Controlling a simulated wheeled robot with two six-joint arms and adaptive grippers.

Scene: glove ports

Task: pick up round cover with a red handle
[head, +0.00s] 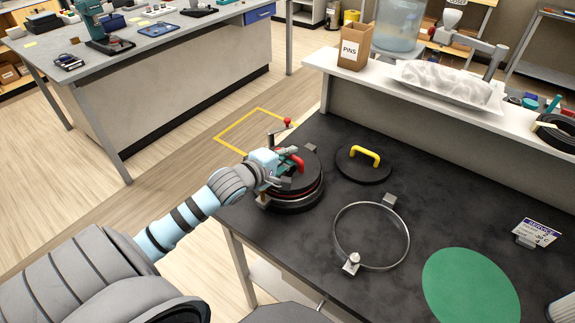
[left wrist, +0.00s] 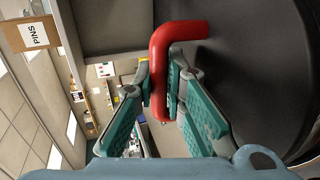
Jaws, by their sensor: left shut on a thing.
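The round cover with a red handle (head: 312,170) is black and sits on a round port with a red rim at the left end of the black bench. In the left wrist view its red handle (left wrist: 158,70) stands between my left fingers, with the dark cover (left wrist: 250,70) behind at the right. My left gripper (head: 283,162) is shut on the red handle; its teal fingers also show in the left wrist view (left wrist: 160,95). The gripper and wrist hide part of the cover in the head view. My right gripper is not in view.
A black cover with a yellow handle (head: 362,164) lies just right of the port. A metal ring with clamps (head: 371,236) and a green disc (head: 470,288) lie on the bench (head: 300,250). A raised shelf holds a PINS box (head: 355,46). A red-tipped clamp lever (head: 287,122) stands behind the port.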

